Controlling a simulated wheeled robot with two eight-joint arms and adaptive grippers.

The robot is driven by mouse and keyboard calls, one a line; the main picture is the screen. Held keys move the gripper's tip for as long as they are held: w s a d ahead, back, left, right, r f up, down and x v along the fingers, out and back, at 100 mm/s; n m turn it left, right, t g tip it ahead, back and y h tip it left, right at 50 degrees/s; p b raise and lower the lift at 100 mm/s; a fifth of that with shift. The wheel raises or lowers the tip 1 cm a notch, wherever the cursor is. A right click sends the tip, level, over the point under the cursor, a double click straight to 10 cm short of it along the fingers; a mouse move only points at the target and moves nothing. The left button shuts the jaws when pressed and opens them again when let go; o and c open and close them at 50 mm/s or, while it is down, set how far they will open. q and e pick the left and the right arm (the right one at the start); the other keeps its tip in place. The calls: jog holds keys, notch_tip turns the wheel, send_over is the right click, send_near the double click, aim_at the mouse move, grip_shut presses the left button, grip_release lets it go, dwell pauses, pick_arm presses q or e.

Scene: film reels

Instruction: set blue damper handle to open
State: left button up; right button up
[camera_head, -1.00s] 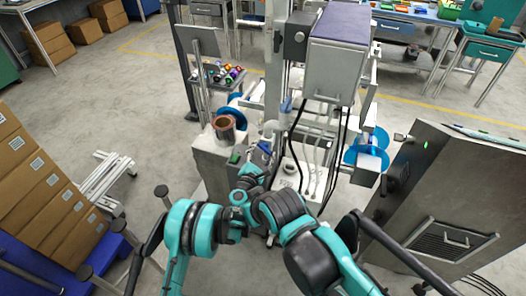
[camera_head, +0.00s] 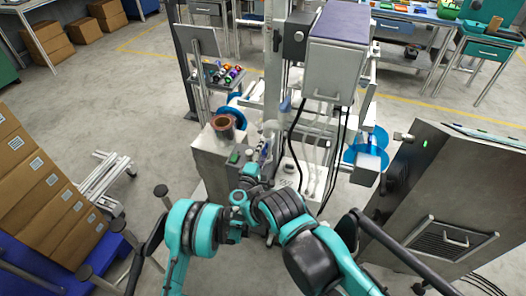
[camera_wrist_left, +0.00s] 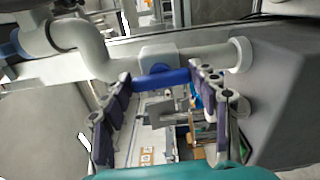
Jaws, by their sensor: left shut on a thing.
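The blue damper handle (camera_wrist_left: 162,78) is a short blue bar on a white pipe fitting (camera_wrist_left: 158,54) in the left wrist view. It lies crosswise in the picture between the fingertips of my left gripper (camera_wrist_left: 160,74), which is shut on it. The purple-grey finger pads are spread to either side. In the head view my left gripper (camera_head: 260,158) is at the pipework beside the concrete-grey block, and the handle is small and mostly hidden there. My right gripper is not in view.
A grey block (camera_head: 208,166) with a copper-coloured reel (camera_head: 224,124) stands just left of the gripper. Black cables (camera_head: 298,140) hang to its right. A grey cabinet (camera_head: 450,190) stands at right, and cardboard boxes (camera_head: 42,190) at left.

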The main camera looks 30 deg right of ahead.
pick_arm(q)
jog(key=shift+m, duration=0.6)
jog(key=o, duration=1.2)
jog(key=shift+c, duration=0.2)
jog(key=v, duration=0.7)
jog(key=shift+s+a, duration=0.15)
jog(key=shift+s, duration=0.1)
